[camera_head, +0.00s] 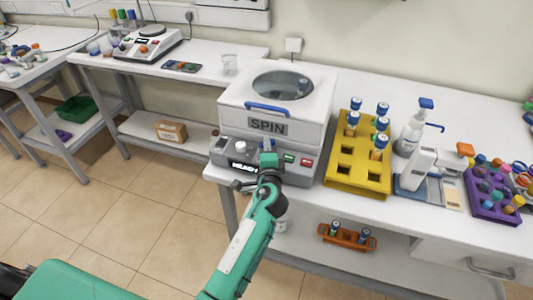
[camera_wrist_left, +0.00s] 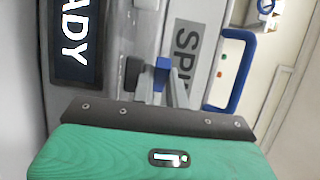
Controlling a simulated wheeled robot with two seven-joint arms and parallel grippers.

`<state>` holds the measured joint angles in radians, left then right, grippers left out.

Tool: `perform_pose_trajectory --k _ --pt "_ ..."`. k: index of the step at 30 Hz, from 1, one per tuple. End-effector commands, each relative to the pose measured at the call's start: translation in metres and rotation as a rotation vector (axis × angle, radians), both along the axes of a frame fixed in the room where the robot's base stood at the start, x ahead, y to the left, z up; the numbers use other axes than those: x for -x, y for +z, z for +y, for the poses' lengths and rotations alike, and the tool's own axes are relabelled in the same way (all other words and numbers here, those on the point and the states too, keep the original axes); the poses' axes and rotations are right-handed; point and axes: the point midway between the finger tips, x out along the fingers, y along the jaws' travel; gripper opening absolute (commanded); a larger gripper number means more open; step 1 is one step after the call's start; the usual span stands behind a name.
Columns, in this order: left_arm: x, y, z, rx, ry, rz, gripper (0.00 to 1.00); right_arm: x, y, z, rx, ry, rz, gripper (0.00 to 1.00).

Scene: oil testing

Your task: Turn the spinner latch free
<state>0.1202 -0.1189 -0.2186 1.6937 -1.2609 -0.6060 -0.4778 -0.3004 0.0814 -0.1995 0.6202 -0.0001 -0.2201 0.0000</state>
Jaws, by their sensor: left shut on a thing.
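The spinner (camera_head: 275,105) is a white box with a round window in its lid, a blue handle (camera_head: 268,107) and a SPIN label; it stands on the bench. Its small blue latch (camera_head: 267,143) is at the front, below the label. In the left wrist view the blue latch (camera_wrist_left: 162,74) shows between the fingers. My left gripper (camera_head: 268,157) is at the spinner's front and is shut on the latch; its fingers partly hide it. It also shows in the left wrist view (camera_wrist_left: 155,82). The display (camera_wrist_left: 75,40) reads "ADY" there. My right gripper is not in view.
A yellow rack (camera_head: 345,176) with several blue-capped tubes stands right of the spinner. Beyond it are a bottle (camera_head: 411,133), a white device (camera_head: 416,169) and a purple rack (camera_head: 487,211). A beaker (camera_head: 229,65) stands on the left bench. Below is a shelf with an orange rack (camera_head: 347,238).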

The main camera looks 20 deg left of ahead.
Motion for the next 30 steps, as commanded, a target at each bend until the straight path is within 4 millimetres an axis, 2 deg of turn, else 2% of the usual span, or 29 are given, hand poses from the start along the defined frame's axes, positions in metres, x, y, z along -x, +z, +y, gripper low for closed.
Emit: perform_pose_trajectory --k 16,17,19,30 --pt "0.0001 -0.0018 -0.0005 0.000 0.023 0.003 0.00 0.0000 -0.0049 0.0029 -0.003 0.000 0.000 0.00" --pt "0.0001 -0.0018 -0.0005 0.000 0.023 0.003 0.20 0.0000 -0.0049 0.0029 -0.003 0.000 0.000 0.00" --pt "0.0001 -0.0016 -0.0006 0.000 0.023 0.003 0.34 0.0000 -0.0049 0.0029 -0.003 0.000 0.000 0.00" --pt "-0.0007 -0.0004 0.0006 0.000 0.022 0.001 0.36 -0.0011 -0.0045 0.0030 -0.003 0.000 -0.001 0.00"
